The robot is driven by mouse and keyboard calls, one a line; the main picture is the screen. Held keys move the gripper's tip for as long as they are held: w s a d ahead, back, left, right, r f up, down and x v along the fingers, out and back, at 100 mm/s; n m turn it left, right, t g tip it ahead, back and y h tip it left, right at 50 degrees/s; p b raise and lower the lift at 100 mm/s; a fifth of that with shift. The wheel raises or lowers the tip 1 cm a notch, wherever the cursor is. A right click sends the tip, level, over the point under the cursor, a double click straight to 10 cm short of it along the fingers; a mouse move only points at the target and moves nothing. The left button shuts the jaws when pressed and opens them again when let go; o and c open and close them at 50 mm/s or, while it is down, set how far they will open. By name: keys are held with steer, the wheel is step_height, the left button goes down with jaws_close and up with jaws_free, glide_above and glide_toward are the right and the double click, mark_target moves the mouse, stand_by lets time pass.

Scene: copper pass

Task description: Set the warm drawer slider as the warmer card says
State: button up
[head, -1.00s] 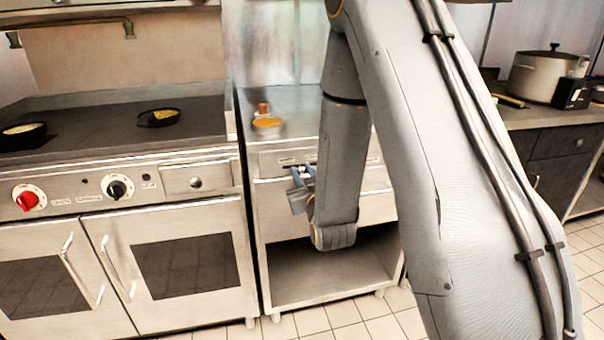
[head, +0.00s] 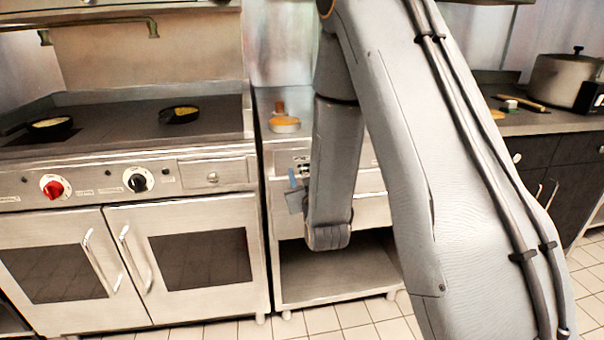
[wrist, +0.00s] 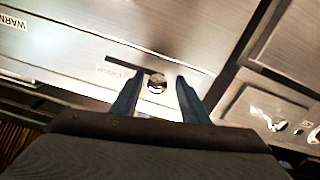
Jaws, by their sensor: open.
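The warm drawer slider (wrist: 157,83) is a small round, shiny knob by a dark slot in a brushed-steel panel. In the wrist view it sits at the slot's right end as pictured, between my fingertips, with a visible gap on each side. My gripper (wrist: 158,77) is open, with its two blue fingers on either side of the knob; I cannot tell whether they touch the panel. In the head view my gripper (head: 293,180) is at the front of the steel cabinet (head: 330,287), and my arm hides much of the panel. I cannot make out the warmer card.
An upside-down "WARM" label (wrist: 12,22) and a small label (wrist: 113,72) by the slot show in the wrist view. A stove (head: 130,158) with pans stands left of the cabinet. A pot (head: 562,80) stands at right.

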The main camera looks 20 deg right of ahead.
steer(key=s, duration=0.7)
steer(key=shift+s+a, duration=0.35)
steer(key=shift+a, duration=0.05)
steer(key=s+r+g+p, duration=0.2)
steer(key=s+g, duration=0.4)
steer(key=s, duration=0.3)
steer(key=s+r+m+g+y+p, duration=0.1)
steer(key=s+r+g+p, duration=0.1)
steer(key=s+g+p, duration=0.3)
steer(key=s+r+g+p, duration=0.2)
steer(key=s+g+p, duration=0.2)
steer(key=s, duration=1)
steer(key=g, duration=0.3)
steer(key=shift+a+r+m+y, duration=0.3)
steer(key=shift+a+r, duration=0.05)
